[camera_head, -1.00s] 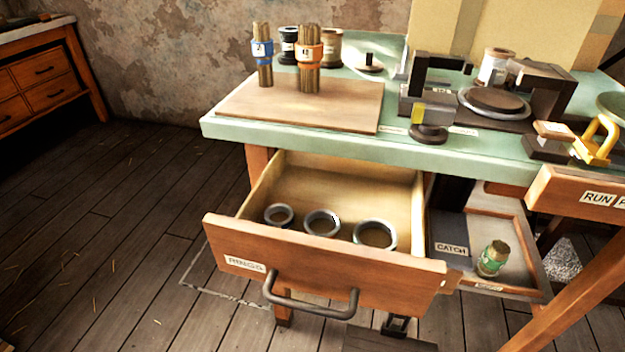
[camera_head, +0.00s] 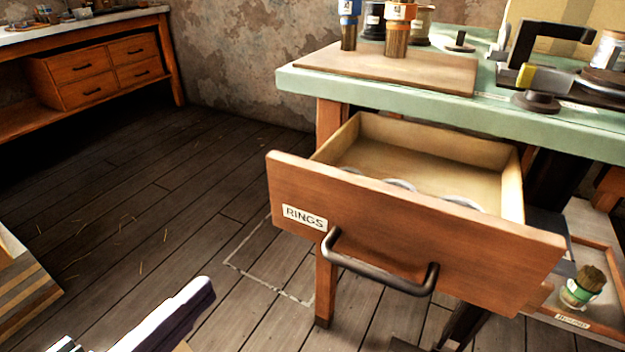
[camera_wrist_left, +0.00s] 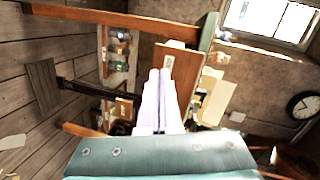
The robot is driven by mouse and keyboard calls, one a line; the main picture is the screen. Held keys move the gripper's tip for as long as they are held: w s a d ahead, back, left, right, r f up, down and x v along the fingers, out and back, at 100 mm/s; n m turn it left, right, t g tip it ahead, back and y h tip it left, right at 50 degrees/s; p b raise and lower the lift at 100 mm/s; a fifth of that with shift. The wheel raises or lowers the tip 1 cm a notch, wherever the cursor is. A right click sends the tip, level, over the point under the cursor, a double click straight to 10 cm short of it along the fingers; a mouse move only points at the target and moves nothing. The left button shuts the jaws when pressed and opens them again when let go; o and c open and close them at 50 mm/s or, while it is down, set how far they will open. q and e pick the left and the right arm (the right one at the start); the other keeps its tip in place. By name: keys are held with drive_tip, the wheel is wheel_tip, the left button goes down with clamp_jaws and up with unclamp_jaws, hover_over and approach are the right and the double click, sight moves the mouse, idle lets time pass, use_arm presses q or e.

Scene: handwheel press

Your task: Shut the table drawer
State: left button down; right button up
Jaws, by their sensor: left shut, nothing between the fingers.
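The table drawer (camera_head: 400,232), labelled RINGS, stands well pulled out from under the green-topped table (camera_head: 420,118). Its dark bar handle (camera_head: 380,270) is on the wooden front. Several metal rings (camera_head: 400,185) lie inside, partly hidden behind the front panel. My left gripper (camera_head: 205,284) is at the lower left of the head view, shut and empty, apart from the drawer front and left of the handle. In the left wrist view, its closed fingers (camera_wrist_left: 160,76) point toward a labelled wooden panel (camera_wrist_left: 186,68) that looks like the drawer front. My right gripper is not in view.
A catch tray (camera_head: 610,250) with a green-labelled bundle (camera_head: 583,287) sits right of the drawer. A wooden board (camera_head: 400,68) with banded bundles is on the tabletop. Bare floor (camera_head: 150,200) lies left of the drawer. A second bench (camera_head: 100,70) stands far left.

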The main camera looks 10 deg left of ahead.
use_arm(q)
drive_tip(key=s+m+t+h, duration=0.1)
drive_tip(key=s+m, duration=0.1)
drive_tip(key=m, duration=0.1)
drive_tip(key=t+h+b, duration=0.1)
drive_tip(key=b, duration=0.3)
approach(294, 208)
drive_tip(key=shift+m, duration=0.4)
drive_tip(key=x, duration=0.7)
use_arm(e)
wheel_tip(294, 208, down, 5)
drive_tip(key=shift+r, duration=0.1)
